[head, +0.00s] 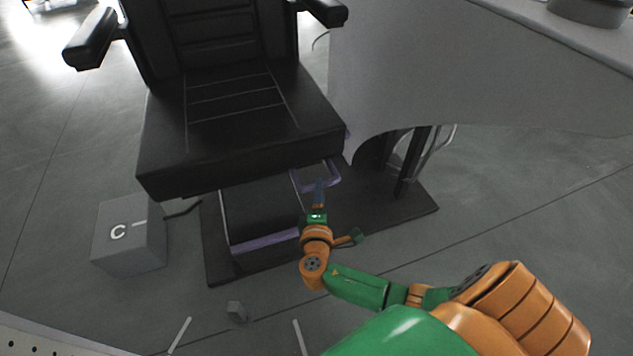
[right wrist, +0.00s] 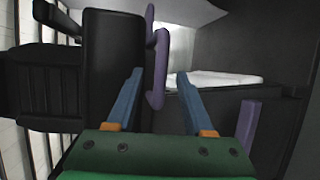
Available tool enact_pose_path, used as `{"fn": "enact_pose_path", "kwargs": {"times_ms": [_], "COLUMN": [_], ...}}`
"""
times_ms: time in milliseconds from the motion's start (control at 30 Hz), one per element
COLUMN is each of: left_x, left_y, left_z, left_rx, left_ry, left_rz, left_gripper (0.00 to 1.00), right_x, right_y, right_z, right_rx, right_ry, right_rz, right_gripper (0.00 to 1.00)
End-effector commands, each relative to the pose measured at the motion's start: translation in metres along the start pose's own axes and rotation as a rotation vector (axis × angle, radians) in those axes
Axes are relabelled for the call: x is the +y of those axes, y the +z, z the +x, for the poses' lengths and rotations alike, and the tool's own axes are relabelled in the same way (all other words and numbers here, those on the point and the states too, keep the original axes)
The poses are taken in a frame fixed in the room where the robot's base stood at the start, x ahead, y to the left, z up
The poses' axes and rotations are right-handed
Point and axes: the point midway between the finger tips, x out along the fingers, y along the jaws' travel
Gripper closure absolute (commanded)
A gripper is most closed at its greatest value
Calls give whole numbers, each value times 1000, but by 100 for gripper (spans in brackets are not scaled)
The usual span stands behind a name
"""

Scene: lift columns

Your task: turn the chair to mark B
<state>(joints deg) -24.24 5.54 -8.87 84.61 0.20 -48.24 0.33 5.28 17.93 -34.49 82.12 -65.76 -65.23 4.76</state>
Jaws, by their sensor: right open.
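The black padded chair (head: 240,110) faces me, with its seat edge toward me; its seat also shows sideways in the right wrist view (right wrist: 112,65). A purple looped handle (head: 333,178) sits under the seat's right front corner; in the right wrist view this handle (right wrist: 158,50) reaches between the fingertips. My right gripper (head: 320,185) is open, its blue fingers (right wrist: 160,73) apart on either side of the handle. I cannot tell whether they touch it. A grey block marked C (head: 130,234) stands left of the chair. No mark B shows. My left gripper is out of view.
The chair stands on a dark base plate (head: 405,213) with a purple-edged footrest (head: 265,242). A large grey curved panel (head: 450,75) rises at the right. A small grey block (head: 236,311) lies on the floor in front. Open floor lies at the left.

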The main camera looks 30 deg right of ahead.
Motion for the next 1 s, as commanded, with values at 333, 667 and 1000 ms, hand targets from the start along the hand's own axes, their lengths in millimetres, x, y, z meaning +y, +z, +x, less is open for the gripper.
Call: {"fn": "enact_pose_path", "kwargs": {"times_ms": [333, 667, 1000], "left_x": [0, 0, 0], "left_y": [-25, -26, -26], "left_z": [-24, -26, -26], "left_rx": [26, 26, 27], "left_ry": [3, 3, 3], "left_rz": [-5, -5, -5], "left_gripper": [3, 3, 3], "right_x": [-2, -1, -2], "right_y": [0, 0, 0], "right_z": [44, 45, 45], "right_rx": [1, 1, 1], "right_ry": [-2, -4, -4], "right_rz": [-1, 0, 0], "right_gripper": [48, 61, 100]}}
